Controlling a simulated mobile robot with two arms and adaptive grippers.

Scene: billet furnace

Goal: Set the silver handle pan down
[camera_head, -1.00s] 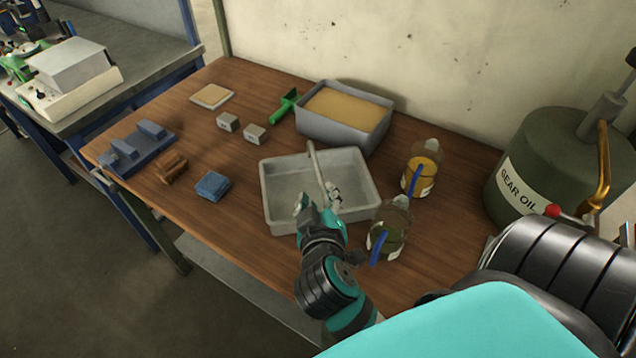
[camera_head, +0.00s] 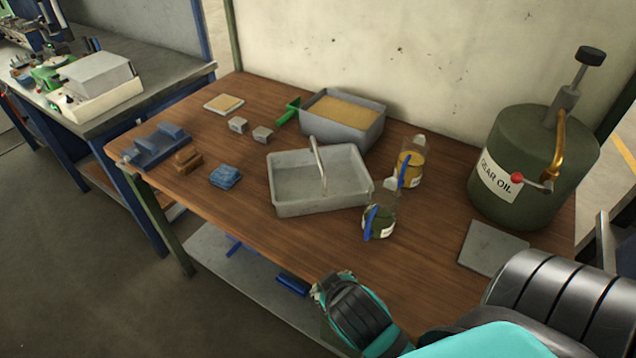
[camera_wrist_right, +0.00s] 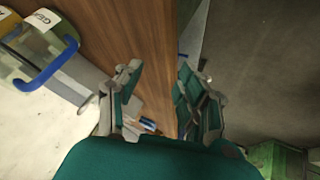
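The grey rectangular pan (camera_head: 283,205) with an arched silver handle (camera_head: 317,157) rests flat on the wooden table (camera_head: 240,222). Its handle stands up over the middle of the pan, and nothing holds it. My right gripper (camera_head: 325,289) is at the table's front edge, in front of the pan and clear of it. In the right wrist view, the two fingers of my right gripper (camera_wrist_right: 160,85) are apart with nothing held between them. My left gripper is not in view.
Two bottles with blue handles (camera_head: 378,215) (camera_head: 411,166) stand right of the pan. A sand-filled grey bin (camera_head: 322,129) is behind it. A blue block (camera_head: 225,177) lies left. A green gear oil can (camera_head: 535,160) and a flat grey plate (camera_head: 492,248) are at the right.

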